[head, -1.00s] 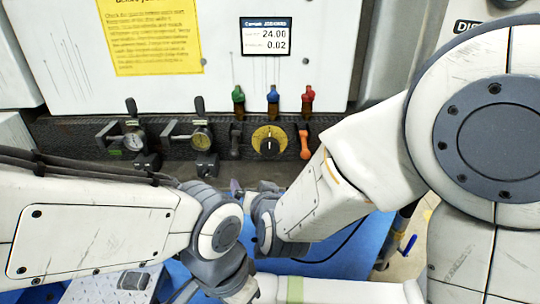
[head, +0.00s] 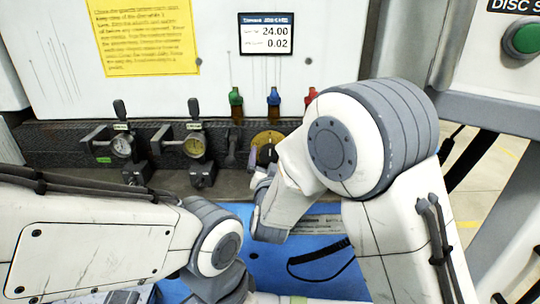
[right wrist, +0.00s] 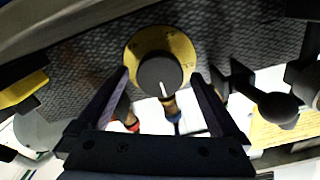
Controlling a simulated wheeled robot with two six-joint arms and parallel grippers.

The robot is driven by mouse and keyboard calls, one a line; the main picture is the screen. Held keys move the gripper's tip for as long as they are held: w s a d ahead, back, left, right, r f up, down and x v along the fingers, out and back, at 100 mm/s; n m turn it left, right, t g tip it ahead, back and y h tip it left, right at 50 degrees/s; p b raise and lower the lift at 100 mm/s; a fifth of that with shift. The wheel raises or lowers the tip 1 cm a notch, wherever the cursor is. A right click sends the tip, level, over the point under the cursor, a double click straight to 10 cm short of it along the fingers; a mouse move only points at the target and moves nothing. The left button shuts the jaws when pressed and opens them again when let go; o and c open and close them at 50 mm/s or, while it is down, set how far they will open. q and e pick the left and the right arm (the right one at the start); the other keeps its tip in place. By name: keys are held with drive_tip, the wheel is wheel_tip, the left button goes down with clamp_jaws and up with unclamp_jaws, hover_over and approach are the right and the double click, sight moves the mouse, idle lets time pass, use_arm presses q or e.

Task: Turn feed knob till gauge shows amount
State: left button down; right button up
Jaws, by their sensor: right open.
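The feed knob (right wrist: 160,75) is black with a white pointer line, set on a round yellow dial (right wrist: 183,48) with marks. In the right wrist view its line points down. My right gripper (right wrist: 160,76) is open, with one dark finger on each side of the knob and gaps showing; I cannot tell how deep the fingers reach. In the head view the yellow dial (head: 268,138) is partly hidden by my right arm. The display (head: 266,34) reads 24.00 above and 0.02 below. My left arm shows, but its gripper does not.
Green (head: 236,97), blue (head: 273,96) and red (head: 311,96) handles stand above the dial. A green button (head: 524,39) is at upper right.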

drive_tip(key=shift+w, duration=0.7)
